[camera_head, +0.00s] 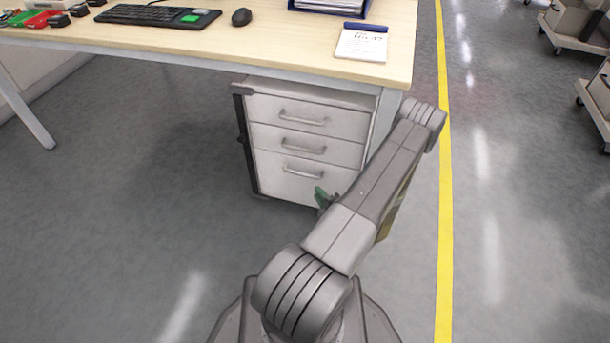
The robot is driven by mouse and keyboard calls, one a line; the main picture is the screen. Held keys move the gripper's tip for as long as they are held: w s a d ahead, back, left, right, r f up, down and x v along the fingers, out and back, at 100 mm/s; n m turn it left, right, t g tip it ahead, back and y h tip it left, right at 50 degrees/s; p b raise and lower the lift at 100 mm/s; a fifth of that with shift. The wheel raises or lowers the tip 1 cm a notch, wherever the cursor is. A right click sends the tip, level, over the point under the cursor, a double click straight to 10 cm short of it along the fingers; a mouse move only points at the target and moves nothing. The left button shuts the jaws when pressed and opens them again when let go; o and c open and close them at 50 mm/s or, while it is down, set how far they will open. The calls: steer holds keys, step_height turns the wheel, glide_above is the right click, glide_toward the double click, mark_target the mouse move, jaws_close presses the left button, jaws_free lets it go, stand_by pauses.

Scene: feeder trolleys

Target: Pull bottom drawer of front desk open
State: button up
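A white drawer unit with three drawers stands under the right end of the wooden-topped desk (235,48). The bottom drawer (272,178) has a grey bar handle (302,170) and looks shut, flush with the drawers above. The middle drawer (270,141) and top drawer (268,107) also look shut. My gripper (320,194) shows only in part, as a small greenish tip in front of the bottom drawer, below and right of its handle. It looks apart from the handle. My arm hides the rest of it and the drawer's right part.
A keyboard (150,16), a mouse (241,17) and a notepad (362,45) lie on the desktop. Grey floor in front and left of the drawers is clear. A yellow line (445,220) runs along the right; trolleys (572,28) stand beyond it.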

mark_target(302, 174)
steer(key=b+x, duration=0.3)
steer(key=x, duration=0.9)
steer(key=shift+w+a, duration=0.2)
steer(key=shift+a, duration=0.05)
jaws_close()
